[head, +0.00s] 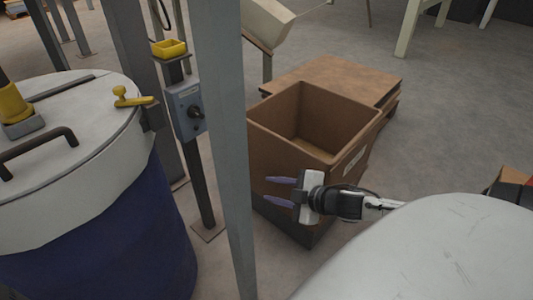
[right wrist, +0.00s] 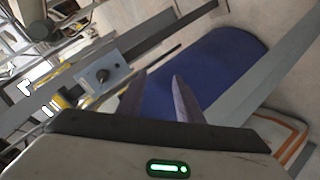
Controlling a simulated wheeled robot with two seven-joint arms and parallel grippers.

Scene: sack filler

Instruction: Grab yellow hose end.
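I cannot make out a clear hose end in either view. Yellow parts in the head view are a lever handle (head: 130,97) on the drum lid, a yellow fitting (head: 14,104) at the left edge, and a yellow open holder (head: 169,48) on a post. My right gripper (head: 279,191) is open and empty, its two purple fingers apart and pointing left, in front of the cardboard box. It also shows in the right wrist view (right wrist: 158,100), with the fingers toward the blue drum. Small yellow parts (right wrist: 62,102) show at that view's left. My left gripper is not in view.
A blue drum (head: 110,240) with a white lid stands at left. A grey upright (head: 226,150) stands between it and my right gripper. A control box (head: 187,110) is on the post. An open cardboard box (head: 275,127) stands by a wooden pallet (head: 350,75).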

